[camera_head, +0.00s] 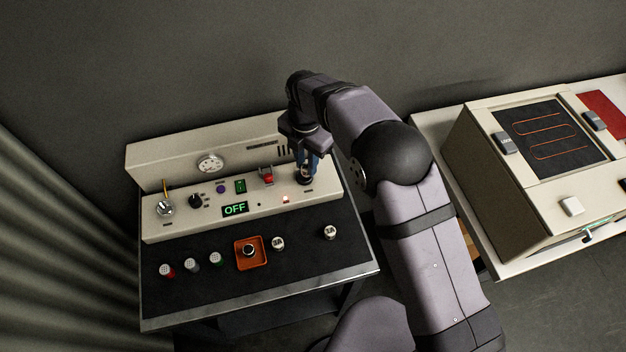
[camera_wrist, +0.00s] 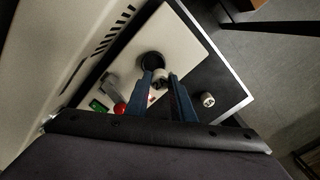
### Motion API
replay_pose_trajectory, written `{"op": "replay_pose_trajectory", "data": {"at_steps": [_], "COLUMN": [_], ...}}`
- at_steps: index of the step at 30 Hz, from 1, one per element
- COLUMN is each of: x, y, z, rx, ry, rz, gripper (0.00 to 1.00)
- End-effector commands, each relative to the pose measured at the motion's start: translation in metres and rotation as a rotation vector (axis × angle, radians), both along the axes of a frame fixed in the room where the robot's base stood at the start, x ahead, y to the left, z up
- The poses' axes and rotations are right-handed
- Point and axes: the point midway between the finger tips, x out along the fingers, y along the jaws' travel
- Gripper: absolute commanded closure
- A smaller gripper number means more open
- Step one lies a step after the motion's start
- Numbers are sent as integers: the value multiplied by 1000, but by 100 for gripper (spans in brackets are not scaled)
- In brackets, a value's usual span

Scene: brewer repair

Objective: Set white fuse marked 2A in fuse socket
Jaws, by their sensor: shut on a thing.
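My gripper (camera_head: 308,168) is over the right end of the brewer's cream panel, with its blue fingers pointing down. In the wrist view its fingers are closed on a white fuse (camera_wrist: 160,80) with a dark mark on its top, too small to read. A round dark opening, which looks like the fuse socket (camera_wrist: 152,60), lies just beyond the fingertips and partly behind the fuse. I cannot tell whether the fuse is inside the socket or just above it. In the head view the fingers hide most of the fuse and socket.
Two white marked caps (camera_head: 278,243) (camera_head: 330,232) stand on the black mat (camera_head: 300,265). An orange tray (camera_head: 238,262) holds a dark round part. Several coloured caps (camera_head: 190,264) stand at left. A red switch (camera_head: 267,176) is left of my gripper. The display (camera_head: 235,209) reads OFF.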

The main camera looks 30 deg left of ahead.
Motion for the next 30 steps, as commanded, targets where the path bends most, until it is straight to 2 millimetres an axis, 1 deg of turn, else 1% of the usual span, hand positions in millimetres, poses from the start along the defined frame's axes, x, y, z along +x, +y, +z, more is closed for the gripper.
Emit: {"op": "replay_pose_trajectory", "data": {"at_steps": [3,9,12,20,26,30], "x": [8,13,10,10,10,10], "y": [10,17,13,13,13,13], "z": [11,25,23,22,12,2], "rx": [2,1,-1,0,0,0], "ry": [-1,-1,0,0,0,0], "rz": [13,51,74,92,91,91], "gripper": [100,100,100,100,100,100]}}
